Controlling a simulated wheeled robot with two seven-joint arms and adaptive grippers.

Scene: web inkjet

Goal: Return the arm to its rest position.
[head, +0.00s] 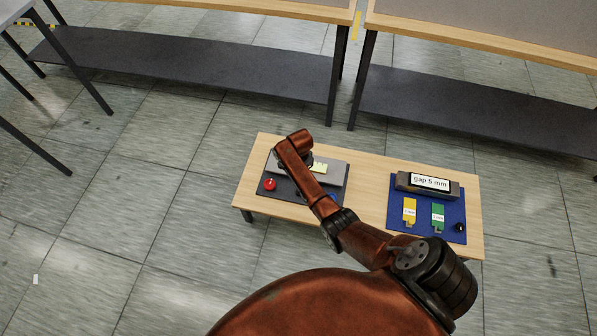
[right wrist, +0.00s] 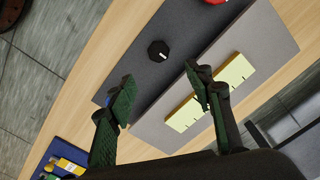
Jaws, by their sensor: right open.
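My right arm (head: 330,205) reaches from the lower right over the left part of the small wooden table (head: 370,180). Its gripper is mostly hidden behind the arm's end in the head view. In the right wrist view, the right gripper (right wrist: 160,78) has its two green-padded fingers wide apart with nothing between them. It hangs above a dark base plate (right wrist: 195,30) with a grey block (right wrist: 265,45). The right finger covers part of a yellow marked strip (right wrist: 238,70) on the block; I cannot tell whether they touch. My left gripper is not in view.
The base plate carries a red button (head: 270,184) and a black knob (right wrist: 158,50). To the right, a blue mat (head: 400,232) holds a yellow tag (head: 409,211), a green tag (head: 438,217) and a "gap 5 mm" display (head: 430,182). Large benches stand behind; open floor lies left.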

